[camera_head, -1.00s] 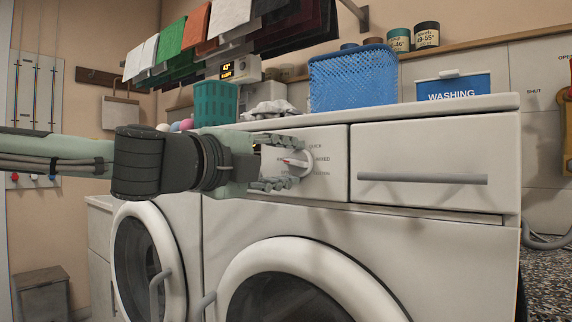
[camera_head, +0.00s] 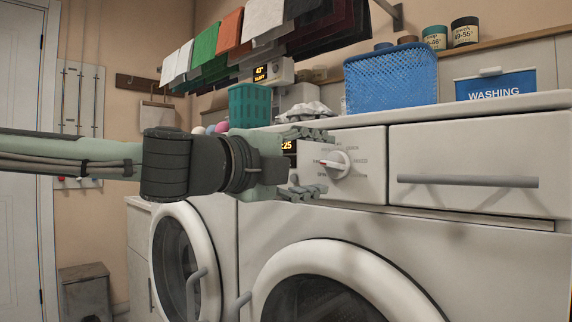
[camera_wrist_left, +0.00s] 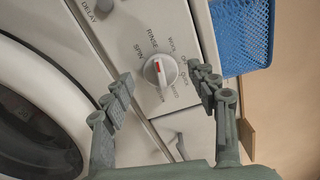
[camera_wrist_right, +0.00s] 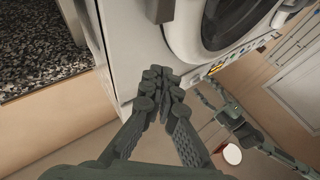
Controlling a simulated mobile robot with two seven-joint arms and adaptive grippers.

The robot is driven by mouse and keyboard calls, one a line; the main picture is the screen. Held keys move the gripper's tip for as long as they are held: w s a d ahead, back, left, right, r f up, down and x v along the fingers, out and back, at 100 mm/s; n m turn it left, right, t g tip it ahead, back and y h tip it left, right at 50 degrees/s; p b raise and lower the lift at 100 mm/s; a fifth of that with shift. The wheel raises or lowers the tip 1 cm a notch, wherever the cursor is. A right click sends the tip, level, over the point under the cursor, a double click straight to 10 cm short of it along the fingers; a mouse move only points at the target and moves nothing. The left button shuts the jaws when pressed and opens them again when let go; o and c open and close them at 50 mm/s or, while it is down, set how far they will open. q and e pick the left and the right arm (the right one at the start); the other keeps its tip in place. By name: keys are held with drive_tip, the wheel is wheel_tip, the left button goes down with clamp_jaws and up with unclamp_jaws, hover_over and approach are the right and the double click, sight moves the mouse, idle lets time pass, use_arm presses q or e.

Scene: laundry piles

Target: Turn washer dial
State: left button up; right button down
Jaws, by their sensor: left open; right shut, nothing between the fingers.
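The washer dial (camera_head: 337,164) is a round white knob with a red mark, on the front panel of the white washer (camera_head: 420,246). It also shows in the left wrist view (camera_wrist_left: 160,71), with words such as RINSE and SPIN printed around it. My left gripper (camera_head: 308,162) is open just left of the dial, with its fingers pointing at it. In the left wrist view the dial lies beyond and between the two fingertips, apart from both. My right gripper (camera_wrist_right: 160,84) is shut and empty, low in front of a white machine front; it is out of the head view.
A drawer with a grey bar handle (camera_head: 467,181) is right of the dial. A lit display (camera_head: 288,146) is to its left. A blue basket (camera_head: 391,79), a green basket (camera_head: 250,105) and a WASHING box (camera_head: 495,86) stand on top. Clothes hang above.

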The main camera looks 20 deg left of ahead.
use_arm(q)
drive_tip(key=v, duration=1)
drive_tip(key=shift+s, duration=0.2)
idle(0.4)
